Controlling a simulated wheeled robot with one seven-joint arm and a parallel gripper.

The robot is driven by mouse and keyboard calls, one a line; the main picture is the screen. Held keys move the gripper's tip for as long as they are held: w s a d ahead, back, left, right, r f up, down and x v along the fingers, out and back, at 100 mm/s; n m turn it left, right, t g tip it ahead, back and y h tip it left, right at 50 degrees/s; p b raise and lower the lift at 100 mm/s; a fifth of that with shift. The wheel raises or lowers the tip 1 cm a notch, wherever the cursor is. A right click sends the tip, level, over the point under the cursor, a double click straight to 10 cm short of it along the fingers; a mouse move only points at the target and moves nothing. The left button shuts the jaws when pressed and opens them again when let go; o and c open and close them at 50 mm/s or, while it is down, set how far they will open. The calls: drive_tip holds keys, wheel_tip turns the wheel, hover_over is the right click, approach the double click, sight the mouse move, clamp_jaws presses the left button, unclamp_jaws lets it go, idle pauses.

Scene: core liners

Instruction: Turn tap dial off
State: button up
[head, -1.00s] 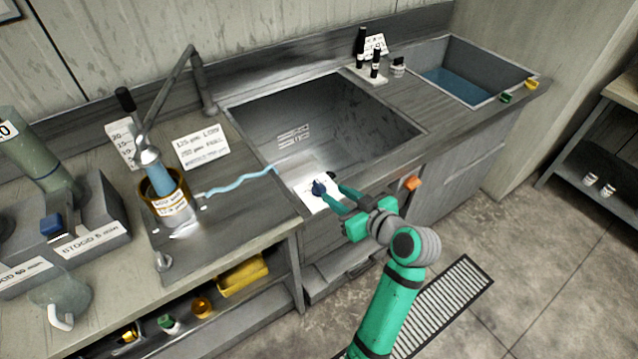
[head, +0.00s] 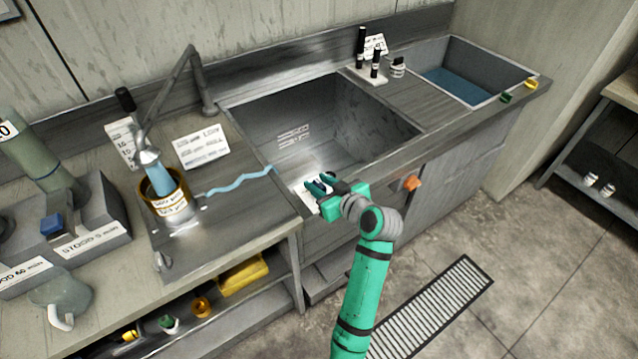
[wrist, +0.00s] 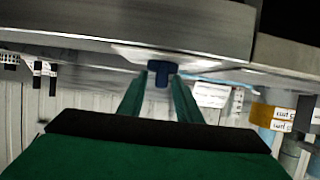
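A blue T-shaped dial (wrist: 161,72) sits on a pale plate at the sink's front edge in the wrist view. My gripper (wrist: 160,88) is open there, with its two green fingers apart and their tips at either side of the dial; I cannot tell whether they touch it. In the head view my gripper (head: 318,184) is at the white label plate on the sink front, and it hides most of the dial. Blue water (head: 157,176) comes from the tap spout (head: 149,157) into an amber container (head: 172,206) on the left counter.
The open sink basin (head: 310,125) lies behind my gripper. An orange knob (head: 411,183) is on the cabinet front to its right. A wavy blue strip (head: 238,183) crosses the counter on the left. A floor grate (head: 435,310) lies below.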

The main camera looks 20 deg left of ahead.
clamp_jaws()
drive_tip(key=shift+f+m+h, duration=0.1)
drive_tip(key=shift+m+h, duration=0.2)
drive_tip(key=m+t+h, duration=0.3)
drive_tip(key=m+h, duration=0.1)
drive_tip(key=shift+s, duration=0.1)
drive_tip(key=m+t+h, duration=0.1)
drive_tip(key=m+h, duration=0.2)
drive_tip(key=shift+t, duration=0.3)
drive_tip(key=shift+m+h, duration=1.1)
drive_tip(key=shift+h, duration=0.1)
drive_tip(key=shift+d+f+h, duration=0.1)
drive_tip(key=shift+f+h, duration=0.05)
drive_tip(key=shift+h, duration=0.15)
